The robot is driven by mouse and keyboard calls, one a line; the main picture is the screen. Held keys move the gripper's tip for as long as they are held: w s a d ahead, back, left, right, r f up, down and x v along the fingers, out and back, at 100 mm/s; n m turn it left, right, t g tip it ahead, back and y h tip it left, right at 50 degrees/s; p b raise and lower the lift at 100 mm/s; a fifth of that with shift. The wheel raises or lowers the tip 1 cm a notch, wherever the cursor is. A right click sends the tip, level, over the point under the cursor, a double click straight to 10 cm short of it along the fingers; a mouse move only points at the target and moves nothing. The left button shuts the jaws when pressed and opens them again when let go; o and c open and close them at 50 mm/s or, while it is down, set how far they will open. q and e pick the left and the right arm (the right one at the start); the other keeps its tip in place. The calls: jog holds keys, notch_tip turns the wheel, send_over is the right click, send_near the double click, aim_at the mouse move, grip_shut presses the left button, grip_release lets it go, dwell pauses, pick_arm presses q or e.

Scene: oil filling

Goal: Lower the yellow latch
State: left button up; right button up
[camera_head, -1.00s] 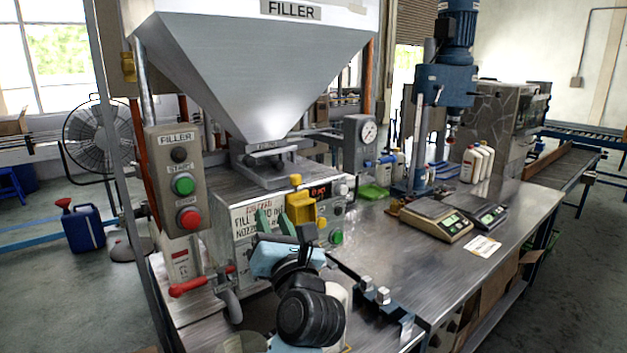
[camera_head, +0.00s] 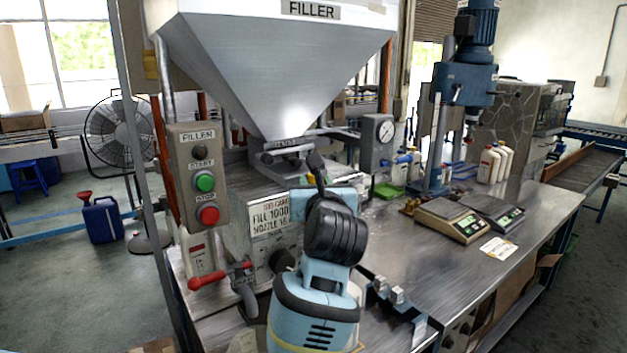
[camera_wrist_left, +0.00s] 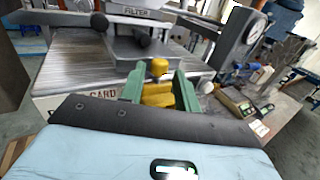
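The yellow latch (camera_wrist_left: 158,92), with a round yellow knob on top, shows in the left wrist view on the front of the filler machine. My left gripper (camera_wrist_left: 159,80) has its green fingers on either side of the latch. The fingers stand apart, and I cannot tell whether they touch it. My right gripper is not in view.
The filler hopper (camera_head: 275,65) rises above the latch area. A control box (camera_head: 198,178) with green and red buttons is on the left, above a red-handled valve (camera_head: 222,277). Scales (camera_head: 452,220) and white bottles (camera_head: 492,163) stand on the steel bench to the right.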

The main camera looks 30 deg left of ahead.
pick_arm(q)
jog(key=shift+x, duration=1.25)
grip_shut()
